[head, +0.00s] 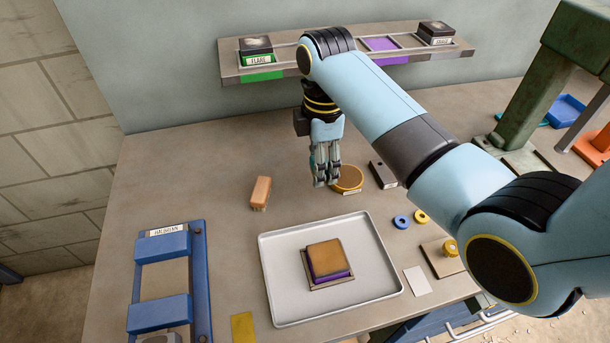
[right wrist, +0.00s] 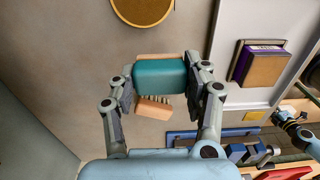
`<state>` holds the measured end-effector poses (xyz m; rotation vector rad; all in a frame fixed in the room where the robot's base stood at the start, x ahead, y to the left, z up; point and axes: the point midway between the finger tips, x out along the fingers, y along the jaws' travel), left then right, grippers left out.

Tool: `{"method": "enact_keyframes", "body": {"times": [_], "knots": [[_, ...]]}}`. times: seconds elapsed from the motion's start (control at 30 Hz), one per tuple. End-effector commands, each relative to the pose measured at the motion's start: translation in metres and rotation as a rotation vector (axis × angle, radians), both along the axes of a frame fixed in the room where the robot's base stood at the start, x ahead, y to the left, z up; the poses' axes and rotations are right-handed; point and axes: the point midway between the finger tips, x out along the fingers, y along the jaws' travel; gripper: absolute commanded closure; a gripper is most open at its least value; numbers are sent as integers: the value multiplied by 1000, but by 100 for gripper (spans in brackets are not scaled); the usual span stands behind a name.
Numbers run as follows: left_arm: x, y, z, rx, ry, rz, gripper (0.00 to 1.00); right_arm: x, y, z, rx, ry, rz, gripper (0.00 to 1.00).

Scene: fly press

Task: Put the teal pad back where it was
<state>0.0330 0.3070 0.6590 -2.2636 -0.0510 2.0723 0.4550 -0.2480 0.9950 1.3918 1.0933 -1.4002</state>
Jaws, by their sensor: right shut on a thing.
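My right gripper (right wrist: 165,92) is shut on the teal pad (right wrist: 160,72), which sits between its two fingers in the right wrist view. In the head view the same gripper (head: 326,182) points down above the table, beside the round tan-topped disc; the pad is mostly hidden there by the fingers. The wall shelf (head: 300,72) holds a green-marked block labelled FLARE (head: 256,48) at left and another dark-topped block (head: 435,32) at right. A purple-marked place (head: 382,44) between them is empty. My arm hides part of the shelf. My left gripper (right wrist: 288,117) appears small at the right wrist view's edge.
An orange brush (head: 260,192) lies on the table. A metal tray (head: 372,285) holds a tan-topped purple pad (head: 327,259). A blue rack (head: 198,280) stands at left. The round disc (head: 348,177), rings and a green press (head: 535,90) are to the right.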

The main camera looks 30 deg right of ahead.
Motion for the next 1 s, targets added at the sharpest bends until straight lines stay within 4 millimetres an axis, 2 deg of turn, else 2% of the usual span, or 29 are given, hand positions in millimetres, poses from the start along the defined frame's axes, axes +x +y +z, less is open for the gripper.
{"method": "enact_keyframes", "body": {"times": [0.03, 0.2, 0.27, 0.5, 0.9, 0.93, 1.0], "knots": [[1, 0, 1, 0, -2, 0, 60, 8, 8, -5, 2, 1, 2, 82], [8, 0, 0, 0, -13, -1, 60, 21, 18, -17, 0, 0, 0, 82], [10, 0, 1, 0, -16, -1, 60, 22, 19, -21, 0, 2, 0, 82], [10, 0, 3, 0, -16, -1, 60, 22, 19, -54, -1, 1, 0, 82], [8, 0, 1, 0, -12, -1, 60, 22, 18, -61, -1, -1, 0, 82], [7, 0, 1, 0, -11, -1, 60, 22, 18, -61, -1, -1, 0, 49], [7, 0, 2, 0, -11, -1, 60, 22, 18, -60, -1, -1, 0, 40]]}}
